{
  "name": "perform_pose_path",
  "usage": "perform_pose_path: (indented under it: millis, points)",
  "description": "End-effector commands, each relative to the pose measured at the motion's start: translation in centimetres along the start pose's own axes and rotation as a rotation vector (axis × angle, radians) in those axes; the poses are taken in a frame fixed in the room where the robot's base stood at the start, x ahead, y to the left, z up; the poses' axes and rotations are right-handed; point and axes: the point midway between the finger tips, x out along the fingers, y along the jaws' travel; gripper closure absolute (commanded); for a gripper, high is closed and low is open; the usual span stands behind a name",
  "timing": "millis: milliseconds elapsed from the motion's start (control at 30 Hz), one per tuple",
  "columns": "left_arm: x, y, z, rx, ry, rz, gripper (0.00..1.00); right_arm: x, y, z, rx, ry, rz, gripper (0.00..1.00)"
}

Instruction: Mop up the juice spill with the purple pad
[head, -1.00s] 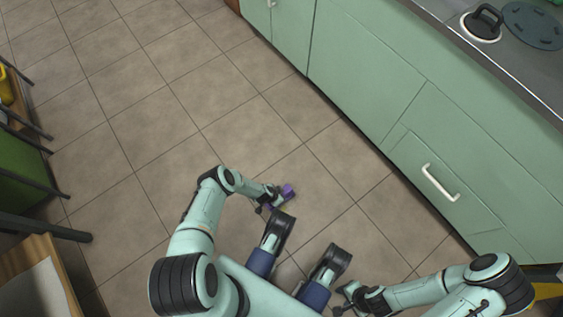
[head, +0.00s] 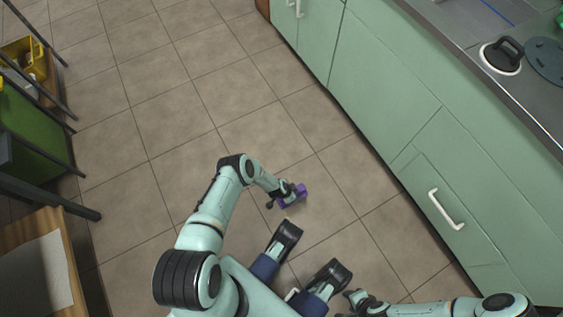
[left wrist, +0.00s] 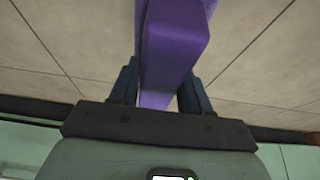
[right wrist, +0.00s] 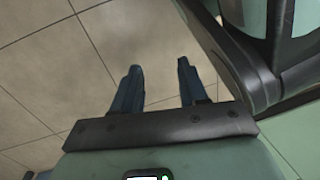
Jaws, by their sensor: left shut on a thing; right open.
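The purple pad (head: 301,190) is in my left gripper (head: 287,196), above the tiled floor and ahead of my base in the head view. The left wrist view shows the pad (left wrist: 172,45) as a long purple block between the two dark fingers of my left gripper (left wrist: 160,85), which is shut on it. My right gripper (head: 352,301) is low by the bottom edge of the head view. In the right wrist view my right gripper (right wrist: 158,80) is open and empty, with floor tiles beyond its fingers. I see no juice spill on the visible floor.
Green cabinets with a white handle (head: 446,209) line the right side under a grey counter (head: 470,40). A black-handled lid (head: 502,56) lies on the counter. A dark-framed rack with a yellow bin (head: 22,55) and a wooden table (head: 45,225) stand left. The tiled floor (head: 190,90) between is clear.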

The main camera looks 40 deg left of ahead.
Motion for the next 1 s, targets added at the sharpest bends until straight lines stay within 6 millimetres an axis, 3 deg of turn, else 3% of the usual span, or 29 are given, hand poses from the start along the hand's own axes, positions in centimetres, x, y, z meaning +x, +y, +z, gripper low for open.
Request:
perform_pose_path:
  millis: [300, 767, 867, 967, 1000]
  points:
    - [-2.0, -0.8, -1.5, 0.001, 0.001, 0.001, 0.82, -1.6, -1.6, -1.9, -0.020, 0.070, -0.030, 0.57]
    - [-2.4, -1.1, -1.9, 0.001, 0.001, -0.001, 0.82, -1.8, -1.8, -2.1, -0.021, 0.078, -0.035, 0.57]
    - [-3.5, -1.7, -3.2, 0.007, 0.005, -0.010, 0.82, -2.5, -2.5, -2.5, -0.026, 0.090, -0.046, 0.57]
    - [-6.5, -2.2, -6.0, 0.006, 0.012, -0.023, 0.82, -4.5, -3.6, -2.6, -0.031, 0.102, -0.065, 0.57]
    - [-8.5, -2.1, -7.4, -0.002, 0.015, -0.026, 0.82, -5.7, -4.0, -2.3, -0.035, 0.099, -0.071, 0.57]
